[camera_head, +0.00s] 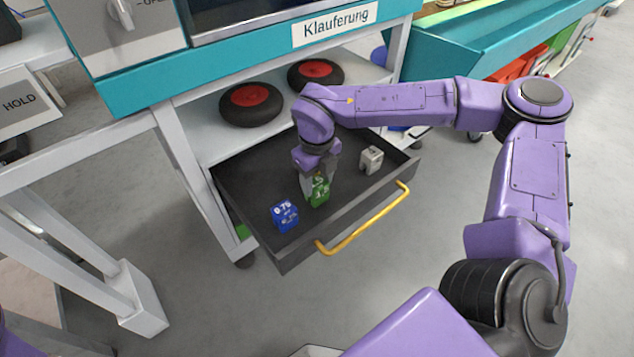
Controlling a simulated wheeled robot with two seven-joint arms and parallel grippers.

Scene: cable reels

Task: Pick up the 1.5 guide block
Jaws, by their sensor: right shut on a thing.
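The green guide block (319,191) is in the open dark drawer (245,178), near its front middle. Its white marking is small and partly covered, but looks like 1.5. My right gripper (317,180) points down into the drawer and is shut on the green block. The gripper hides the block's upper part, and I cannot tell whether the block touches the drawer floor. A blue block (285,215) marked 0.75 stands to its left, and a grey block (371,160) stands to its right. My left gripper is not in view.
The drawer has a yellow handle (365,222) on its front wall. Two black reels with red centres (251,104) (315,73) lie on the shelf behind. A teal-edged bench with a Klauferung sign (334,21) is above.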

